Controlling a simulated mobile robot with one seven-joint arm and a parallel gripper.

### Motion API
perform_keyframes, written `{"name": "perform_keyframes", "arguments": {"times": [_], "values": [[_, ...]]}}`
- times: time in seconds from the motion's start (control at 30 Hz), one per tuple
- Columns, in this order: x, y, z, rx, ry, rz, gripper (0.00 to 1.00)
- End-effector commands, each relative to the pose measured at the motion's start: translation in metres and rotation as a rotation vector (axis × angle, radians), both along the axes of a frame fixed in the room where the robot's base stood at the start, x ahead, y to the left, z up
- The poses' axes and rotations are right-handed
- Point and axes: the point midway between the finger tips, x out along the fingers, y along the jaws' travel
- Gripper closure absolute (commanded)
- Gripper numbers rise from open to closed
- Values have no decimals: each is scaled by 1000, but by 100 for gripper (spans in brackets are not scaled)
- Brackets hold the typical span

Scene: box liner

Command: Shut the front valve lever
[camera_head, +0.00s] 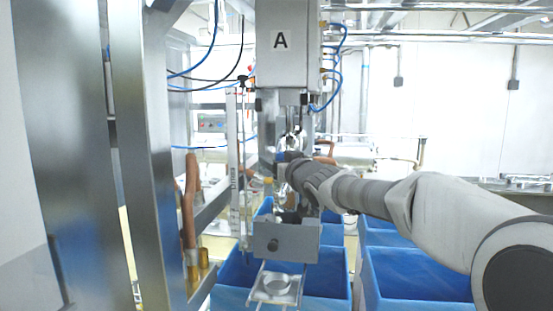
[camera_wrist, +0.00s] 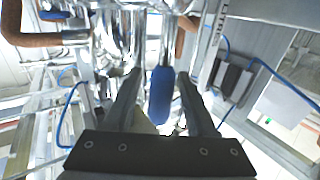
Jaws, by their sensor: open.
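The valve lever (camera_wrist: 162,95) has a long blue grip and hangs below shiny metal pipework in the wrist view. My gripper (camera_wrist: 160,76) is open, with one finger on each side of the blue grip. The fingers appear apart from the grip, and I cannot tell how deep it sits between them. In the head view my gripper (camera_head: 284,157) is at the pipework under the box marked A (camera_head: 280,42). A small blue spot shows there, and my wrist hides most of the lever.
Blue bins (camera_head: 418,274) stand below and to the right. A grey block with a knob (camera_head: 285,241) is below my gripper. A steel frame (camera_head: 140,130) and copper-coloured pipes (camera_head: 189,205) are on the left. Blue hoses (camera_wrist: 68,115) run near both sides in the wrist view.

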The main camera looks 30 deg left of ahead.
Motion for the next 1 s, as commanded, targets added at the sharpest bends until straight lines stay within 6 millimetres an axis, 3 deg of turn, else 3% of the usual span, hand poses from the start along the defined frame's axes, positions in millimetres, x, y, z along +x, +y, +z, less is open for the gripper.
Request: {"name": "perform_keyframes", "arguments": {"times": [0.33,0.67,1.0], "values": [[1,3,0,0,0,1,43],[1,3,0,1,-1,1,100],[1,3,0,1,-1,1,100]]}}
